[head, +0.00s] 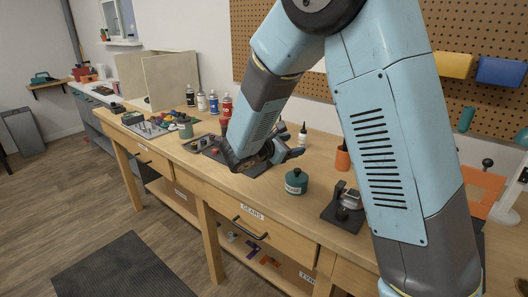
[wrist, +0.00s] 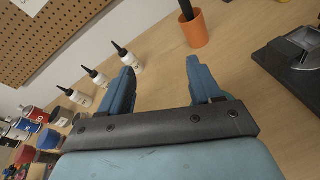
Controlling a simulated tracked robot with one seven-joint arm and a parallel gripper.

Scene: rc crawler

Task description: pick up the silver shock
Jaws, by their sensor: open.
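I cannot pick out the silver shock for certain in either view. My gripper (head: 290,154) is low over the middle of the workbench (head: 225,180) in the head view, and the arm hides part of the bench behind it. In the wrist view my gripper (wrist: 160,64) has its two blue fingers well apart, with only bare wood showing between them. It holds nothing.
A teal pot (head: 296,182) stands near the gripper. An orange cup (head: 343,158) and a grey metal device on a black base (head: 348,200) are to the right. Several bottles (wrist: 97,77) stand left in the wrist view. The bench front edge is clear.

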